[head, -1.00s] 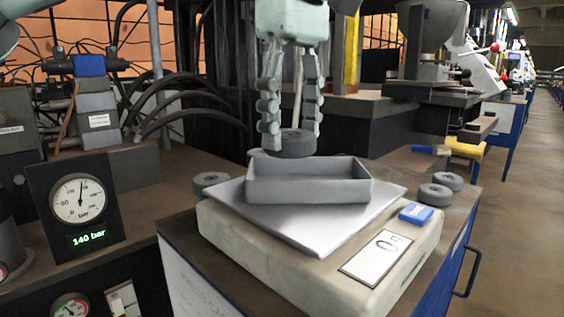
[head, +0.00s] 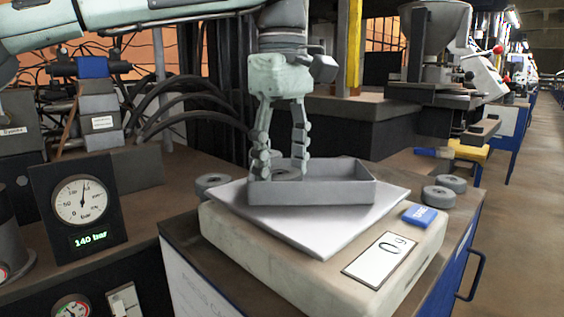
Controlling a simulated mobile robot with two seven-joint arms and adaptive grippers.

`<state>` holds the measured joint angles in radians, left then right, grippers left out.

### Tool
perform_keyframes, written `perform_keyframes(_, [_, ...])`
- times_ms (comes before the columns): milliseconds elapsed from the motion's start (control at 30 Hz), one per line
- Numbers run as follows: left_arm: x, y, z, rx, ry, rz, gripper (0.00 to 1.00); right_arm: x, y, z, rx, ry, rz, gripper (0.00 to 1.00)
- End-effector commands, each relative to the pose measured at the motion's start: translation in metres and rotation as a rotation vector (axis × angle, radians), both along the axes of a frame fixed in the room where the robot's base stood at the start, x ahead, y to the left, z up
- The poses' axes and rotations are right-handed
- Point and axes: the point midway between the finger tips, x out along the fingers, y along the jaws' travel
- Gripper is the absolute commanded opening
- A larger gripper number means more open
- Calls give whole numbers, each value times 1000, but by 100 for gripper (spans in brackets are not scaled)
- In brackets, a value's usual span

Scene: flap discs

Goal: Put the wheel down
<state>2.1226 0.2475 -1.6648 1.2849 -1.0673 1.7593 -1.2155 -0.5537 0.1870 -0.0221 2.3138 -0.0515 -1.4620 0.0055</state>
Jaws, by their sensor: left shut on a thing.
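My left gripper (head: 280,172) points down into the left part of a grey open tray (head: 325,192). It is shut on a dark grey wheel (head: 287,175), which sits low between its fingers, inside the tray's walls. The tray's front wall hides the wheel's lower part, so I cannot tell whether it touches the tray floor. The tray stands on the silver plate of a scale (head: 310,262), whose display (head: 388,257) reads 0 g. My right gripper is not in view.
One loose wheel (head: 212,183) lies left of the tray, and two more (head: 447,188) lie to the right. A blue block (head: 419,215) sits on the scale's right corner. A pressure gauge box (head: 82,207) stands at left. The tray's right half looks empty.

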Motion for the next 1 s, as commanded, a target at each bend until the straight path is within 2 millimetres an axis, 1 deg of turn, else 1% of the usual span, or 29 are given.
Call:
perform_keyframes(33, [0,0,-1,-1,1,0,61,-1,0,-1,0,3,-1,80])
perform_keyframes(100, [0,0,-1,0,0,0,68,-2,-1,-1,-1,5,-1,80])
perform_keyframes(367, [0,0,0,0,0,0,68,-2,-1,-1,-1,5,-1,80])
perform_keyframes(467, [0,0,5,-1,-1,0,68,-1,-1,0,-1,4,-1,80])
perform_keyframes(567, [0,-1,18,-1,-2,0,68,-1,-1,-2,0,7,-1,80])
perform_keyframes(667, [0,-1,39,-2,-2,0,68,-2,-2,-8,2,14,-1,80])
perform_keyframes(700, [1,-1,49,-1,-2,2,68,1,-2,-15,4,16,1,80])
perform_keyframes(800, [0,-1,71,-2,-1,1,68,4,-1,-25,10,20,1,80])
perform_keyframes(900, [0,-1,91,-1,-1,0,68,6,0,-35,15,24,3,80])
perform_keyframes(1000, [0,0,107,-1,-1,1,68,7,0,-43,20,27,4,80])
